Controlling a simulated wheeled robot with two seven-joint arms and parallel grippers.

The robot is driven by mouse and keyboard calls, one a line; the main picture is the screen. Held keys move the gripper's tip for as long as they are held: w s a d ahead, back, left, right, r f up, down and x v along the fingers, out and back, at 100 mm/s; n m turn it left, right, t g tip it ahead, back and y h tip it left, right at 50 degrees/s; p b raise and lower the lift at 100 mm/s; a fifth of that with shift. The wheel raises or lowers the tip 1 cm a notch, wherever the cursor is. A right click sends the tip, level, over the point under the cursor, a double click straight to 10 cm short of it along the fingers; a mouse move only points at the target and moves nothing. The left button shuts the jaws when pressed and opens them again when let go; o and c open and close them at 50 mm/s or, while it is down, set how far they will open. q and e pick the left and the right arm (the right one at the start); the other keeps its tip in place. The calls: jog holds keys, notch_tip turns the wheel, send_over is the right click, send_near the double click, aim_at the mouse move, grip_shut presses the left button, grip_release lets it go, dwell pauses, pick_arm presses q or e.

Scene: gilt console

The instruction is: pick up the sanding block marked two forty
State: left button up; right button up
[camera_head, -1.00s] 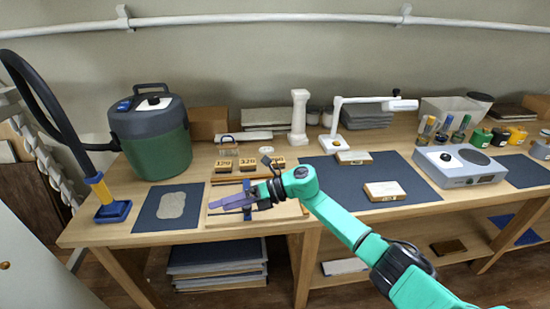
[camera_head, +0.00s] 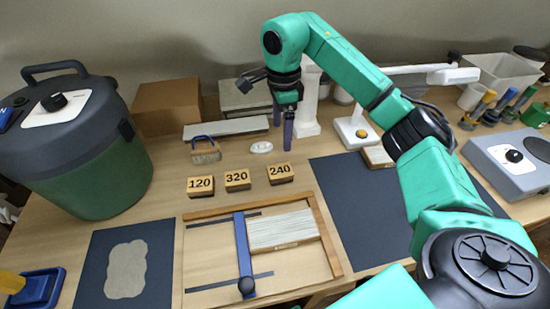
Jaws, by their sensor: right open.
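The sanding block marked 240 (camera_head: 280,174) lies flat on the wooden bench, at the right end of a row of three. The block marked 320 (camera_head: 237,180) is in the middle and the block marked 120 (camera_head: 200,186) at the left. My right gripper (camera_head: 282,132) is open and empty, with its dark purple fingers pointing down. In the picture it is just above the 240 block, apart from it. My left gripper is not in view.
A wooden frame with a blue bar (camera_head: 243,255) and a pale board (camera_head: 282,231) lies in front of the blocks. A brush (camera_head: 205,155) and a white oval piece (camera_head: 261,147) lie behind them. A white post (camera_head: 307,105) stands close behind my gripper.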

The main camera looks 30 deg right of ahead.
jog(key=p, duration=0.2)
send_over(280, 170)
jog(key=f, duration=0.5)
jog(key=shift+s+d+f, duration=0.1)
jog(key=shift+d+f, duration=0.15)
jog(key=shift+d, duration=0.05)
jog(key=f, duration=0.2)
jog(key=f+p, duration=0.1)
jog(key=f, duration=0.1)
jog(key=f+p, duration=0.1)
jog(key=f, duration=0.2)
jog(key=shift+a, duration=0.35)
jog(key=shift+f, duration=0.3)
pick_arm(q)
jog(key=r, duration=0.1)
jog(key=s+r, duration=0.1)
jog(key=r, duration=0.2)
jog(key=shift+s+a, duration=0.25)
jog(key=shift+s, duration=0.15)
pick_arm(e)
jog(key=shift+f, duration=0.1)
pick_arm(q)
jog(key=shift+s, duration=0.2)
pick_arm(e)
jog(key=c, duration=1.5)
